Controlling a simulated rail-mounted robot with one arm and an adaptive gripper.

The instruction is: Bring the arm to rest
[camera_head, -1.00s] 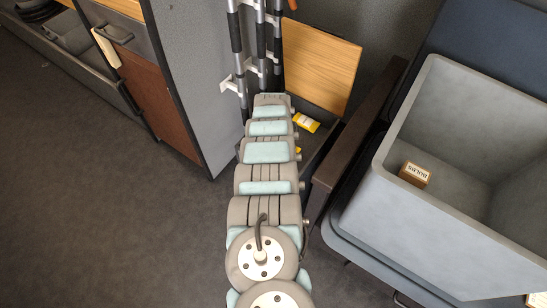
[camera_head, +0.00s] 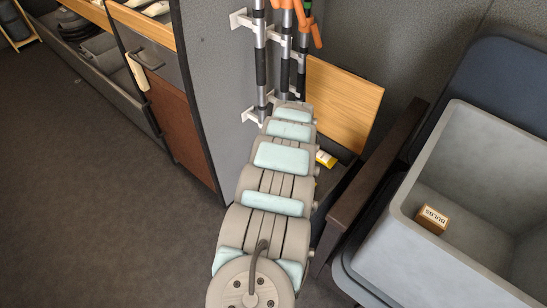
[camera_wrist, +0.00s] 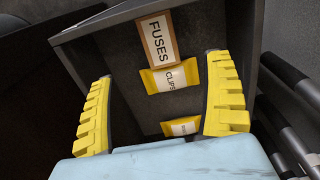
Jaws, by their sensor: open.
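My gripper (camera_wrist: 160,68) is open, with its two yellow ribbed fingers apart at the left and right of the wrist view. Nothing is between its fingers that I can see it holding. Beyond them is a dark open box or drawer (camera_wrist: 118,62) with a FUSES box (camera_wrist: 157,38), a yellow CLIPS packet (camera_wrist: 170,78) and another yellow packet (camera_wrist: 181,126), partly cut off by my wrist. In the head view my arm reaches away toward the dark box, and my gripper is hidden behind the arm links. A yellow packet (camera_head: 326,159) shows beside the arm.
Poles (camera_head: 260,70) on white wall hooks stand just left of a wooden board (camera_head: 343,100). A grey bin (camera_head: 395,240) holding a BULBS box (camera_head: 432,219) is at the right. A drawer cabinet (camera_head: 165,85) is at the left. The floor (camera_head: 100,210) at left is clear.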

